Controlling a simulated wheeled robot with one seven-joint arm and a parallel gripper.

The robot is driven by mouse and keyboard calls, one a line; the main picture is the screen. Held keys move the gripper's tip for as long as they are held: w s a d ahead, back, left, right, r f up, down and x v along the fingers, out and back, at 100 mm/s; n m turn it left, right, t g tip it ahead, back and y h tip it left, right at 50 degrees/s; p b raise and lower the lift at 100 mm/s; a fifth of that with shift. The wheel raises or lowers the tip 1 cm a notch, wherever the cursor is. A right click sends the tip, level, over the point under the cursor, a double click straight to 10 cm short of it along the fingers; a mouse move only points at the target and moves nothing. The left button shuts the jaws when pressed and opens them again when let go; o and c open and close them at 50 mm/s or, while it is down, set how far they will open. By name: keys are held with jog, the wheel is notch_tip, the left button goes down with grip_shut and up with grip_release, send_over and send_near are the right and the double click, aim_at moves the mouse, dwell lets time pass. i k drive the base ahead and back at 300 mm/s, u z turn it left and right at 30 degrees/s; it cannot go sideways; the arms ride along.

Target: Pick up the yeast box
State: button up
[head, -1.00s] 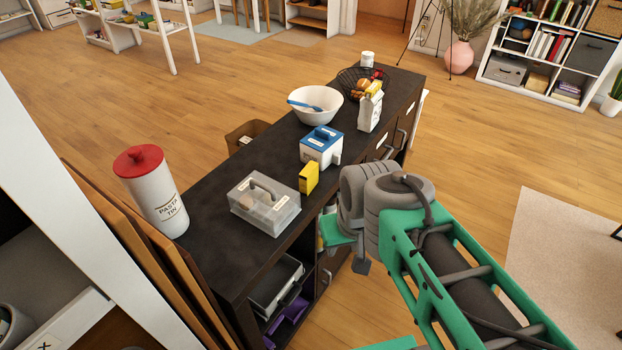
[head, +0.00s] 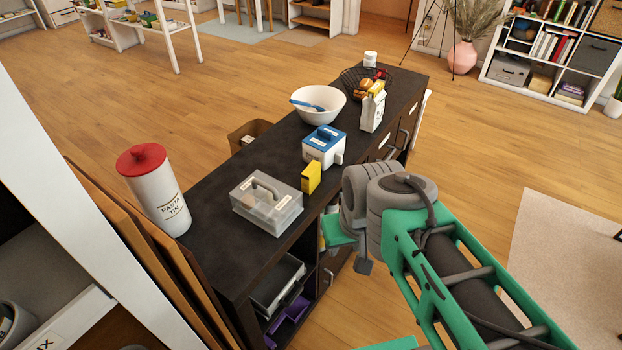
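A small yellow box (head: 311,178), the likely yeast box, stands upright on the dark counter top (head: 215,248) near its right-hand edge. Its lettering is too small to read. It stands between a clear lidded container and a white and blue box. My gripper (head: 350,251) is just past the counter's right-hand edge, to the right of and lower in the picture than the yellow box, and apart from it. Its fingers are partly hidden by my grey wrist, so I cannot tell whether they are open or shut.
The clear container (head: 266,204) and the white and blue box (head: 323,147) flank the yellow box closely. A white bowl (head: 318,104), a flour-like bag (head: 372,110) and a wire basket stand farther back. A pasta tin (head: 155,192) stands at left. Open shelves lie under the counter.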

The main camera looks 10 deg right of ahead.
aim_at(310, 177)
jog(key=z, duration=1.65)
jog(key=i, duration=1.05)
jog(key=u, duration=3.65)
